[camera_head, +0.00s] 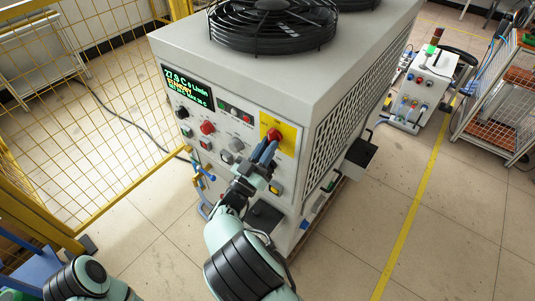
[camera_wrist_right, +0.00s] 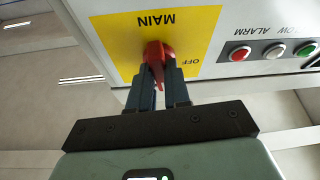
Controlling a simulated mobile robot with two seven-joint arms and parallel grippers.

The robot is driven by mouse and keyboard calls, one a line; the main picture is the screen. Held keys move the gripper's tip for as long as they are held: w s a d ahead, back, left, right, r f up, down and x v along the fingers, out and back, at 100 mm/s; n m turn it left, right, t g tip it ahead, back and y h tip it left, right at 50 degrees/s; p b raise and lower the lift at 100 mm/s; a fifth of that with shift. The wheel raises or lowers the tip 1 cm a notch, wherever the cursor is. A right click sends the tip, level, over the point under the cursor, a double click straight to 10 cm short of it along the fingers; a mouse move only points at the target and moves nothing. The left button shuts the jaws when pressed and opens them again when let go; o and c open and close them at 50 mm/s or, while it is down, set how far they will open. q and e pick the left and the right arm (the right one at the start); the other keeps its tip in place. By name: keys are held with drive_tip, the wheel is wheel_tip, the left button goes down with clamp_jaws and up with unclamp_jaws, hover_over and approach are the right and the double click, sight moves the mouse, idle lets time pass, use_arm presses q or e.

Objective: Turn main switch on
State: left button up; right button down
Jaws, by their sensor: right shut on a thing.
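The main switch is a red rotary handle (camera_head: 274,135) on a yellow plate (camera_head: 283,128) at the upper right of the cabinet's front panel. In the right wrist view the red handle (camera_wrist_right: 156,57) sits on the yellow plate (camera_wrist_right: 190,28), whose words MAIN and OFF appear upside down. My right gripper (camera_head: 268,146) has its blue-grey fingers at the handle, and they are shut on it in the wrist view (camera_wrist_right: 158,75). The fingers hide part of the handle. My left arm shows at the lower left, but its gripper is out of view.
The cabinet (camera_head: 285,60) has a black fan on top and a lit display (camera_head: 187,87). Red knobs and buttons lie left of the switch. A yellow mesh fence (camera_head: 90,90) stands at left. A box (camera_head: 361,152) juts from the cabinet's right side.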

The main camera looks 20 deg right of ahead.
drive_tip(key=shift+m+g+h+b, duration=0.35)
drive_tip(key=shift+m+b, duration=0.3)
drive_tip(key=shift+m, duration=0.45)
drive_tip(key=shift+a, duration=0.1)
drive_tip(key=c, duration=1.1)
unclamp_jaws()
drive_tip(key=b+v, duration=0.1)
drive_tip(key=v, duration=1.2)
drive_tip(key=shift+a+f, duration=0.1)
drive_tip(key=shift+a, duration=0.1)
